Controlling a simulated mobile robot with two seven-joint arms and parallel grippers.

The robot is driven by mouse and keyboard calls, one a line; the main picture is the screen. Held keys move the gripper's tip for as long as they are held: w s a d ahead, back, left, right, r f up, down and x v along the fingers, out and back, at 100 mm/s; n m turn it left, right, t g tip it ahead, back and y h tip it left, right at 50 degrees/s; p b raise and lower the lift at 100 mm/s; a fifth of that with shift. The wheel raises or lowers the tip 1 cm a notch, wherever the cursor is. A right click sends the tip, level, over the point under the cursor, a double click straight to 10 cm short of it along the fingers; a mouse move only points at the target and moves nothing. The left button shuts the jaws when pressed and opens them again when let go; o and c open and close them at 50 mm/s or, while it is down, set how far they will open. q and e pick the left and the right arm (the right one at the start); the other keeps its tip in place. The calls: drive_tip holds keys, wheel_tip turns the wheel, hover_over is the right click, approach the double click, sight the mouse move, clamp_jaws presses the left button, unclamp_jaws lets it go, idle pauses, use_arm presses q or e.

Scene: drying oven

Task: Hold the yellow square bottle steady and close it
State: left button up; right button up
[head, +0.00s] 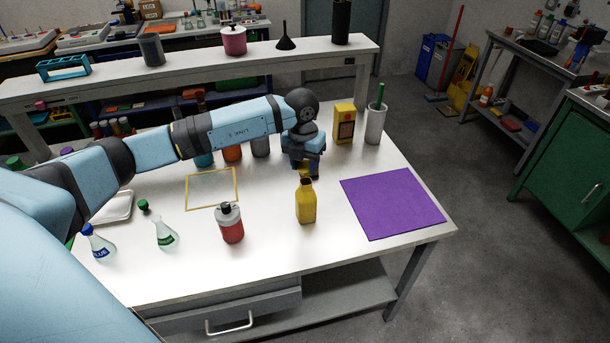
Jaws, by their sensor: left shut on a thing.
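The yellow square bottle (306,204) stands upright on the white table, right of the middle. My left gripper (304,170) points down just behind and above its neck. It is shut on a small dark-yellow piece that looks like the bottle's cap. The piece is mostly hidden by the fingers. I cannot tell whether it touches the neck or is held just above it. My right gripper is not in view.
A purple mat (392,207) lies right of the bottle, and a red bottle with a black cap (230,224) stands left. A yellow box (343,124) and a white cylinder (375,125) stand behind. Two flasks (163,234) and a yellow-framed sheet (212,189) are further left.

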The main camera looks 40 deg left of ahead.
sight(305, 165)
use_arm(q)
wheel_tip(305, 165, up, 15)
drive_tip(key=b, duration=0.1)
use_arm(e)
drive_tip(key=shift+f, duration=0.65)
use_arm(q)
drive_tip(key=shift+r, duration=0.1)
